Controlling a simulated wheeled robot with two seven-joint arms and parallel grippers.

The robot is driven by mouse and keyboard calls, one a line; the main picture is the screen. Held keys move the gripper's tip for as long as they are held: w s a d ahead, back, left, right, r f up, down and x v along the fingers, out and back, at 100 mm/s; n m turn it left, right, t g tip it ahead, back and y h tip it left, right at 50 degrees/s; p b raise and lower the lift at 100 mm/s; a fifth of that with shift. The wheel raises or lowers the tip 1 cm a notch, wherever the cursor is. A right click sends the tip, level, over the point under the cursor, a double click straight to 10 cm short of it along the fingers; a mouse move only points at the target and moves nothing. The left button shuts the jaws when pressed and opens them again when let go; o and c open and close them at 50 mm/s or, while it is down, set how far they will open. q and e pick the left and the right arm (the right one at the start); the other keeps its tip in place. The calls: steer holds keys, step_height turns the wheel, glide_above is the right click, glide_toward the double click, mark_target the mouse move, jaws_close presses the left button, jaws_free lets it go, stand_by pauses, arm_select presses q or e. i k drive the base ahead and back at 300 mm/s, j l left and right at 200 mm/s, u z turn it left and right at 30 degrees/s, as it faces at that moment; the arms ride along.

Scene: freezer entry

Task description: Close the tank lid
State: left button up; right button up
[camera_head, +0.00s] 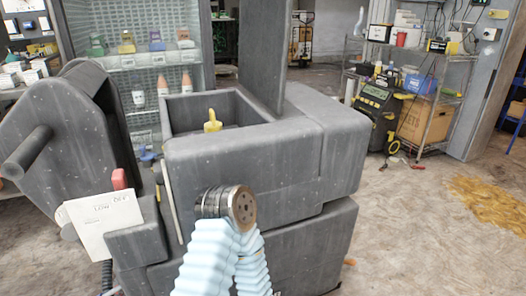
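The grey tank (235,160) stands in the middle of the camera_head view, with a rectangular opening in its top. A flat grey panel, which looks like the tank lid (262,45), stands upright at the back edge of the opening, so the tank is open. A small yellow piece (212,122) shows inside the opening; I cannot tell what it is. One of my arms, in a pale blue pleated sleeve with a bare metal joint, rises in front of the tank. Neither gripper shows.
A large grey rounded housing (65,130) with a cylinder stands close on the left. A white card (100,222) and a red part (119,178) are beside the tank. Glass shelves (150,62) stand behind. The floor at right (430,230) is mostly clear, with a yellow-brown patch.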

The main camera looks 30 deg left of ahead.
mark_target(265, 25)
steer(key=u, duration=0.9)
steer(key=i+l+u, duration=0.1)
steer(key=l+u, duration=1.15)
steer(key=l, duration=0.6)
steer(key=k+l, duration=0.15)
steer(key=l, duration=0.5)
steer(key=i+u, duration=0.05)
